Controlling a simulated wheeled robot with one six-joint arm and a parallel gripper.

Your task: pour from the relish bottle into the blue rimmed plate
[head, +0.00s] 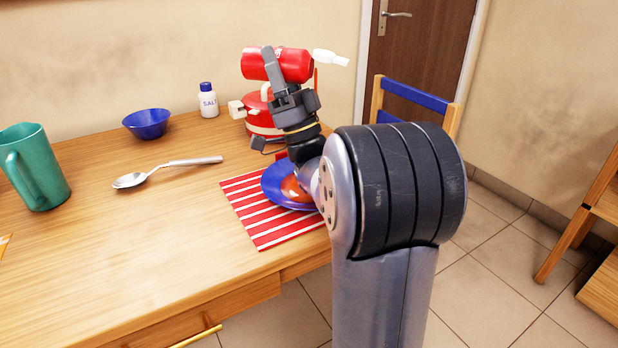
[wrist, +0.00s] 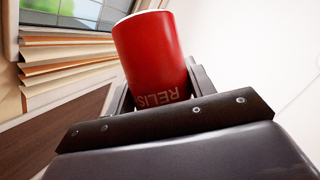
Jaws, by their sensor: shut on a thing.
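The red relish bottle (head: 290,65) with a white nozzle is held in my gripper (head: 272,72), which is shut on it. The bottle lies nearly level, its nozzle pointing right and slightly down, well above the table. In the wrist view the bottle (wrist: 154,55) shows part of its label between the fingers. The blue rimmed plate (head: 272,190) rests on a red and white striped mat (head: 262,225). An orange-red patch shows on the plate. My arm hides the plate's right part.
A red pot (head: 258,118) stands behind the plate. A salt bottle (head: 208,100), blue bowl (head: 147,123), spoon (head: 150,175) and green mug (head: 35,168) are to the left. A chair (head: 412,98) stands beyond the table.

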